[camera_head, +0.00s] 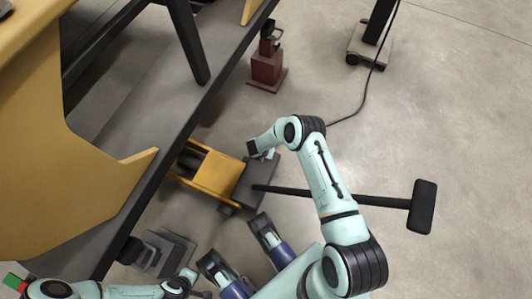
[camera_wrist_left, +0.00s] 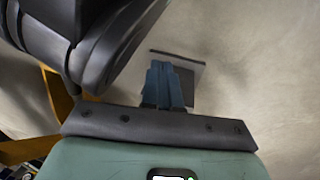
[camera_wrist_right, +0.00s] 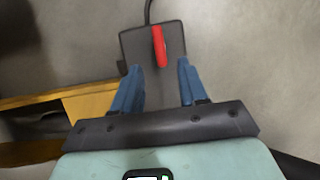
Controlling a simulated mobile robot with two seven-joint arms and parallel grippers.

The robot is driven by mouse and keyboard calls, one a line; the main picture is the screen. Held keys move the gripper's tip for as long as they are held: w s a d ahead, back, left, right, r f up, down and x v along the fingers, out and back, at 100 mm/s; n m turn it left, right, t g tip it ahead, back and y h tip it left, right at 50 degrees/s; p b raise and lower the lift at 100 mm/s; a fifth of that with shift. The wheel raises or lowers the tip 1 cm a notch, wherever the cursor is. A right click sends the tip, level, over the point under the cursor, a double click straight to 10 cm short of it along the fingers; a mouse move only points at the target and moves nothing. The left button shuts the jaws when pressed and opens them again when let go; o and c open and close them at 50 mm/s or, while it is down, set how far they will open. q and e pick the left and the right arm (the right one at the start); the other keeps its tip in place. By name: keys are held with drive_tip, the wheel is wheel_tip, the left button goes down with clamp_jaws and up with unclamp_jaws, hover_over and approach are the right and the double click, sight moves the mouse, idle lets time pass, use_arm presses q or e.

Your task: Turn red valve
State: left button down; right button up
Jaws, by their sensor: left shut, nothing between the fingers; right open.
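The red valve (camera_wrist_right: 159,46) is a narrow red handle standing out from a dark grey block (camera_wrist_right: 134,42). I see its red only in the right wrist view. My right gripper (camera_wrist_right: 160,66) is open, its blue fingers on either side of the handle's lower end in that picture. I cannot tell how deep the handle sits between them or whether they touch. In the head view my right gripper (camera_head: 262,152) is over the grey block (camera_head: 262,180), and the handle is hidden. My left gripper (camera_wrist_left: 165,68) is shut and empty, away from the valve.
A yellow machine (camera_head: 208,168) adjoins the grey block. A dark bar with a black end (camera_head: 423,206) runs right from it. A dark red stand (camera_head: 268,68) and a cable (camera_head: 367,95) lie beyond. A yellow-and-black structure (camera_head: 60,170) fills the left. Concrete floor is clear at right.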

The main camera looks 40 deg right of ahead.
drive_tip(key=b+x, duration=0.3)
drive_tip(key=x, duration=0.4)
use_arm(q)
drive_tip(key=s+a+f+g, duration=0.1)
drive_tip(key=s+f, duration=0.3)
drive_tip(key=s, duration=0.4)
drive_tip(key=shift+f+n+g, duration=0.3)
drive_tip(key=shift+f+g, duration=0.1)
drive_tip(key=shift+g, duration=0.5)
use_arm(e)
drive_tip(key=shift+w+d+f, duration=0.15)
drive_tip(key=shift+d+f, duration=0.05)
drive_tip(key=shift+f, duration=0.3)
clamp_jaws()
